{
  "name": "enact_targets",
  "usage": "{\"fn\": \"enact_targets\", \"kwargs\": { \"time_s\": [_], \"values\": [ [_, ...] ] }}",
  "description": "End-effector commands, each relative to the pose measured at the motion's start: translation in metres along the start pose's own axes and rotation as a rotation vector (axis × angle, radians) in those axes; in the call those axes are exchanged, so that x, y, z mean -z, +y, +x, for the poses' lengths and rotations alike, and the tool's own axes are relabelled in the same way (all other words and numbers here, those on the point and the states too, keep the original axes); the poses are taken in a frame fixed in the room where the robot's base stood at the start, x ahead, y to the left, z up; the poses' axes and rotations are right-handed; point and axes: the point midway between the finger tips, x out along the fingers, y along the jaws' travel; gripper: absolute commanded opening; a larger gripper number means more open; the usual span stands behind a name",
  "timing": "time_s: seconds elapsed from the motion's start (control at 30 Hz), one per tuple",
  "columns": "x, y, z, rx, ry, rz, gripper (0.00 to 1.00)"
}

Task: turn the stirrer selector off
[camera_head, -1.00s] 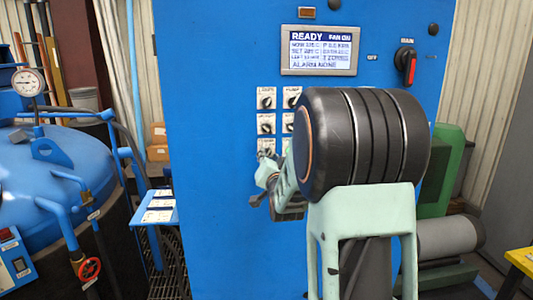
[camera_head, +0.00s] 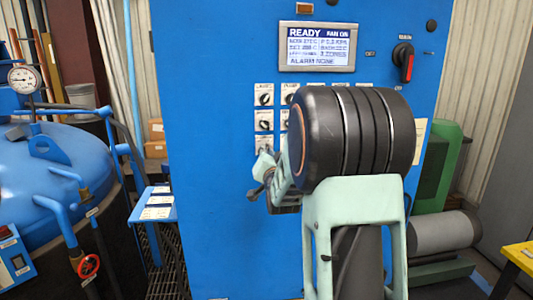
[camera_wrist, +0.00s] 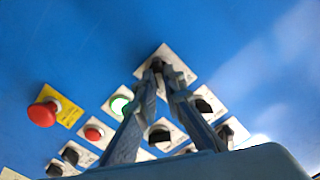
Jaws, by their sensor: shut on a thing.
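A blue control cabinet (camera_head: 215,220) carries rows of small black selector knobs on white label plates. My gripper (camera_head: 262,172) is at the lower left plate of this group, partly hidden by my own arm. In the wrist view, my gripper (camera_wrist: 157,70) has its two fingertips brought together on a small dark selector knob (camera_wrist: 157,62) on a white plate (camera_wrist: 178,66). The fingers cover most of the knob, so its pointing direction cannot be told. The label is too blurred to read, so I cannot confirm that it is the stirrer selector.
The wrist view shows a red mushroom button (camera_wrist: 42,113) on a yellow plate, a green button (camera_wrist: 119,105) and other selectors close by. A display (camera_head: 317,46) reads READY, FAN ON. A red-handled main switch (camera_head: 406,62) is at upper right. A blue vessel (camera_head: 55,165) stands left.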

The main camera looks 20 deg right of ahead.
Motion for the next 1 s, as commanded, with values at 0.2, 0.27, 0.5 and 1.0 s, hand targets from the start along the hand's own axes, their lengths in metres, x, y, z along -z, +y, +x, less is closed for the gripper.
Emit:
{"fn": "enact_targets", "kwargs": {
  "time_s": [0.2,0.27,0.5,1.0],
  "values": [
    [-0.0028,0.0007,0.0000,0.002,0.001,-0.048,0.00],
    [-0.0037,0.0011,-0.0001,0.002,0.002,-0.075,0.00],
    [-0.0063,0.0022,-0.0001,0.003,0.005,-0.249,0.00],
    [-0.0057,0.0003,0.0000,0.001,0.004,-0.717,0.00]
  ]
}}
